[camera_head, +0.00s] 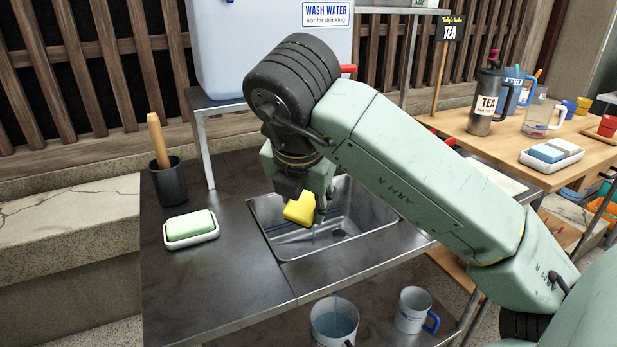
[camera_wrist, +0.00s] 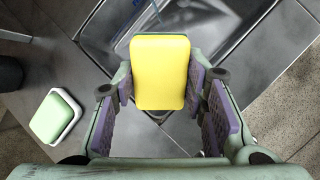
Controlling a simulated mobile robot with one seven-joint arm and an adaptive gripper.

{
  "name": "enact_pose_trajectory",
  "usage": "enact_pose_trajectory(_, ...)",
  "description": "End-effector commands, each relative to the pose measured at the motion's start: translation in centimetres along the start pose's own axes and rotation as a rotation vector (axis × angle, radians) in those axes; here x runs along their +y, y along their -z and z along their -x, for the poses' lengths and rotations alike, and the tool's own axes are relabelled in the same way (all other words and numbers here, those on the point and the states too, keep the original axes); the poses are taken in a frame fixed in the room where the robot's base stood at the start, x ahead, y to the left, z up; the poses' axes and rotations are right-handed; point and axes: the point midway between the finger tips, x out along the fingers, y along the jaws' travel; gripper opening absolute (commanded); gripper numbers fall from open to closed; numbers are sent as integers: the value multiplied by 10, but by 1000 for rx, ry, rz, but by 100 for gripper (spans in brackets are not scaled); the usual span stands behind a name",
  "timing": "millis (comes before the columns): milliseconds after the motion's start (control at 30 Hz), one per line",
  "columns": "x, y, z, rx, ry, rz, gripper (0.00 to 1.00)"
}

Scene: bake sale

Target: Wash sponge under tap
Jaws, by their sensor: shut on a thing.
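A yellow sponge (camera_head: 300,209) is held between the two fingers of my gripper (camera_head: 305,205), over the front left part of the metal sink (camera_head: 345,215). In the wrist view the sponge (camera_wrist: 160,72) fills the space between the purple finger pads of my gripper (camera_wrist: 163,95), with the sink (camera_wrist: 215,30) beyond it. The wash water container (camera_head: 262,40) stands on a raised stand behind the sink. A red tap handle (camera_head: 348,69) shows at its right side. The tap's spout is hidden behind my arm.
A pot of water (camera_head: 334,322) and a blue-handled mug (camera_head: 413,310) are in front. The counter front left is clear.

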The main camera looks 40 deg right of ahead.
Motion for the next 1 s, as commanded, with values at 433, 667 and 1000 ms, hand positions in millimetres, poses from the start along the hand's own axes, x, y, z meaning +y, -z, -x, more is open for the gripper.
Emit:
enact_pose_trajectory(433,-4,9,26,-2,1,-1,17)
enact_pose_trajectory(667,-6,18,48,-3,0,0,17)
enact_pose_trajectory(1000,-8,24,60,0,0,0,17)
